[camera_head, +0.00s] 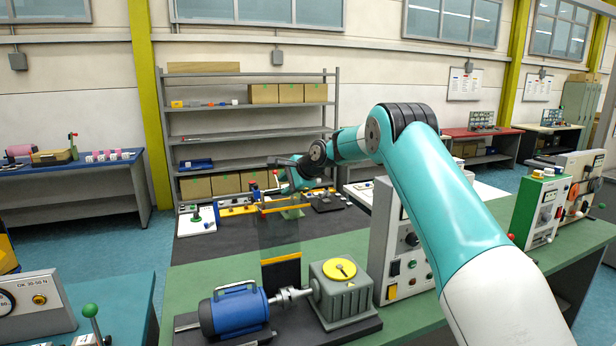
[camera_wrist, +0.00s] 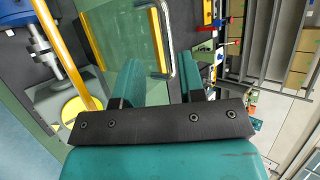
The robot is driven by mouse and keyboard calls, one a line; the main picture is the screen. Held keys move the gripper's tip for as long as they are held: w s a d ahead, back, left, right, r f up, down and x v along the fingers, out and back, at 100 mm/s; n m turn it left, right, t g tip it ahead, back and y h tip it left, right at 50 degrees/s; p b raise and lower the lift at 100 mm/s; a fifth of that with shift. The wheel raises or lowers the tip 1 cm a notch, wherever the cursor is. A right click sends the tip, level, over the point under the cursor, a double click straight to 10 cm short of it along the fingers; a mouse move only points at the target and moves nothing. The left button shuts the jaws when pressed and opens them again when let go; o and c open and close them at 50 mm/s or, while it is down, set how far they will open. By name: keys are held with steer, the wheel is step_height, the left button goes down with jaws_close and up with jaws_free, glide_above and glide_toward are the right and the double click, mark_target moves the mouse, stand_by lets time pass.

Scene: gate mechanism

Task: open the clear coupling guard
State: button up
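The clear guard panel (camera_head: 279,236) stands roughly upright behind the coupling (camera_head: 290,295), with yellow strips at its top and bottom. The coupling between the blue motor (camera_head: 235,311) and the grey gearbox (camera_head: 343,292) shows uncovered from this side. In the wrist view the clear panel (camera_wrist: 124,38) lies beyond my fingers, with a bent metal handle (camera_wrist: 170,42) by its yellow edge. My gripper (camera_wrist: 161,62) is open, and the handle's bend appears between the two fingers. I cannot tell whether they touch it. In the head view my gripper (camera_head: 288,177) is above the panel's top, small and partly unclear.
A grey control box (camera_head: 391,245) stands right of the gearbox, under my arm. A yellow bar (camera_wrist: 66,48) runs along the left in the wrist view. A shelf rack (camera_head: 250,135) with boxes stands behind. Small fixtures (camera_head: 235,205) sit on the bench behind the guard.

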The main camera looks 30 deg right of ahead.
steer(key=b+v, duration=0.4)
steer(key=v, duration=0.8)
steer(key=s+a+f+n+g+y+b, duration=0.1)
steer(key=s+a+f+n+g+b, duration=0.25)
steer(key=s+a+n, duration=0.6)
steer(key=s+a+f+n+g+y+b, duration=0.15)
steer(key=s+a+f+n, duration=0.3)
steer(key=s+a, duration=0.9)
steer(key=s+a+f+n+g+b, duration=0.1)
steer(key=s+a+f+n, duration=0.1)
steer(key=s, duration=0.4)
steer(key=s+a+f+n+g+h+b, duration=0.1)
steer(key=s+a+f+n+g, duration=0.1)
steer(key=s+n, duration=0.4)
steer(key=s+a+f+n+g+b, duration=0.1)
steer(key=s+a+f+n, duration=0.2)
steer(key=s, duration=0.4)
step_height(320, 180, down, 2)
steer(key=shift+s+a+f+n+g+b, duration=0.15)
steer(key=shift+s+a+n+g+b, duration=0.2)
steer(key=shift+a, duration=0.3)
